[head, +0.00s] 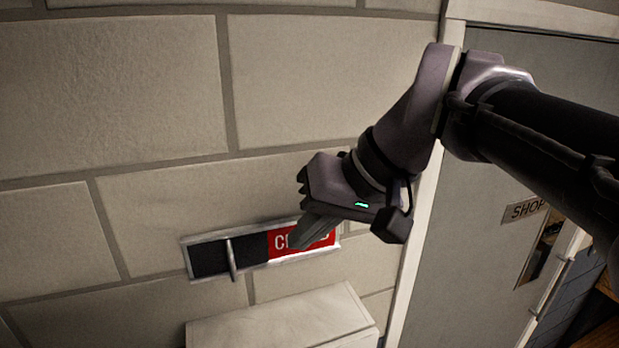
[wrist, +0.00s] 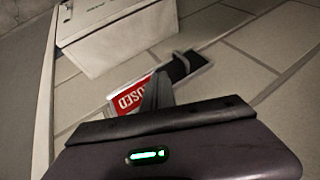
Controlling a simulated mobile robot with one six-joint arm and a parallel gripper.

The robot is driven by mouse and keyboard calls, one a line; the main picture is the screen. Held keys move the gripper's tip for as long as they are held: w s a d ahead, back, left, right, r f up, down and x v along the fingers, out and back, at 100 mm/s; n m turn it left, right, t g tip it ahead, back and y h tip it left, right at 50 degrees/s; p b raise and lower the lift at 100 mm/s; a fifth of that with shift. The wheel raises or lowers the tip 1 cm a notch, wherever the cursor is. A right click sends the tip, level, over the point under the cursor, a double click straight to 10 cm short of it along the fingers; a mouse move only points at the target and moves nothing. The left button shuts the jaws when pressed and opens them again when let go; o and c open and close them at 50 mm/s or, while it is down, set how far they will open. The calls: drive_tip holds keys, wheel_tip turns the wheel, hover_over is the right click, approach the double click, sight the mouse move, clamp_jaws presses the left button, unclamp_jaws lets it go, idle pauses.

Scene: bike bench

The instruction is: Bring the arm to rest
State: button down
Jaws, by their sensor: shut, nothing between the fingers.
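My gripper (head: 299,244) reaches in from the right in the head view, with its fingers together and nothing between them. Its fingertips overlap the red part of a sliding sign (head: 208,259) on the block wall; I cannot tell whether they touch it. The sign has a silver frame, a dark left part, an upright metal tab (head: 231,259) near the middle and a red right part whose lettering my fingers partly cover.
A pale box (head: 280,322) is below the sign, and it shows at the upper left in the wrist view (wrist: 120,35). A grey door (head: 465,200) with a "SHOP" plate (head: 523,210), a window and a handle is at the right, beside its pale frame. The wall left of the sign is clear.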

drive_tip(key=s+d+f+m+h+b, duration=0.1)
drive_tip(key=s+d+f+m+b, duration=0.1)
drive_tip(key=f+b, duration=1.1)
drive_tip(key=s+d+f+m+t+h+b, duration=0.1)
drive_tip(key=s+f+b, duration=0.6)
drive_tip(key=f, duration=1.8)
drive_tip(key=s+d+f+m+h+b, duration=0.2)
drive_tip(key=s+d+f+m+b, duration=0.1)
drive_tip(key=f+b, duration=1.6)
drive_tip(key=s+d+b, duration=0.1)
drive_tip(key=d, duration=0.1)
drive_tip(key=shift+s+d+f+m+t, duration=0.15)
drive_tip(key=shift+d+f+m+t, duration=0.15)
drive_tip(key=shift+f, duration=0.05)
